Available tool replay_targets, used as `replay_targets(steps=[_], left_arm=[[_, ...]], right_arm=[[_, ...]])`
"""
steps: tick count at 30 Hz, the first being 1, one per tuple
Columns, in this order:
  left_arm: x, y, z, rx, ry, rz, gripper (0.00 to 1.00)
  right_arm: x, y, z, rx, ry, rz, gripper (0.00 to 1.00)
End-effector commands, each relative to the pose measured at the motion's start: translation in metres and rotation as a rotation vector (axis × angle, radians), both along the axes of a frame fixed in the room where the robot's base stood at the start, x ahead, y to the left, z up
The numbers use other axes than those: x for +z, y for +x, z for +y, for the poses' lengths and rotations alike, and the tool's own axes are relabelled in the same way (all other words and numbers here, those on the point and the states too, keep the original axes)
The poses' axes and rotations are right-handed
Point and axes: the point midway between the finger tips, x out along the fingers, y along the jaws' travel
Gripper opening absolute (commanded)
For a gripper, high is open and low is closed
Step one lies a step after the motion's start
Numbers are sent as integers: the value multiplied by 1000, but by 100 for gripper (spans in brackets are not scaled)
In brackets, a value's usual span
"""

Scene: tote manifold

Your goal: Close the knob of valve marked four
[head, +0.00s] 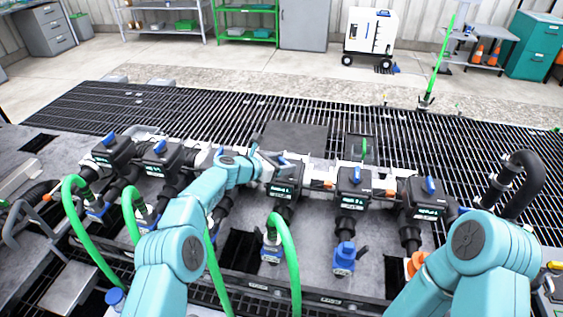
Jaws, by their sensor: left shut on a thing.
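A row of black valve bodies with blue knobs runs across the manifold. My left gripper (272,160) is at the valve (283,183) near the middle of the row, shut on its blue knob (284,161). The gripper partly hides this knob. The small display on that valve's front is lit, but its marking is too small to read surely. My left arm hides most of the valve to its left. My right arm shows at the lower right, with its gripper out of view.
Green hoses (291,255) rise in front of the manifold. A black bent pipe (530,175) stands at the right. Dark grating (200,108) lies behind.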

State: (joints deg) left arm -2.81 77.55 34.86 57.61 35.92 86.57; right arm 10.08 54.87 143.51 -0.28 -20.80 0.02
Motion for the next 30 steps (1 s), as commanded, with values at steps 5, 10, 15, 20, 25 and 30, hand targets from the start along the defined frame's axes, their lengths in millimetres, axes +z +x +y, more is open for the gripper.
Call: replay_targets(steps=[5,10,15,20,25,30], left_arm=[[3,1,0,2,-1,-5,31],[2,1,0,2,-1,-4,87],[1,0,0,1,0,-2,87],[3,-2,4,2,-1,-2,87],[8,-11,15,1,-2,-1,87],[18,-29,37,4,0,-1,87]], right_arm=[[0,0,0,0,0,0,43],[0,0,0,0,0,0,43],[0,0,0,0,0,0,43],[-2,0,0,0,0,0,43],[-8,0,0,0,0,0,43],[-18,0,0,0,0,0,43]])
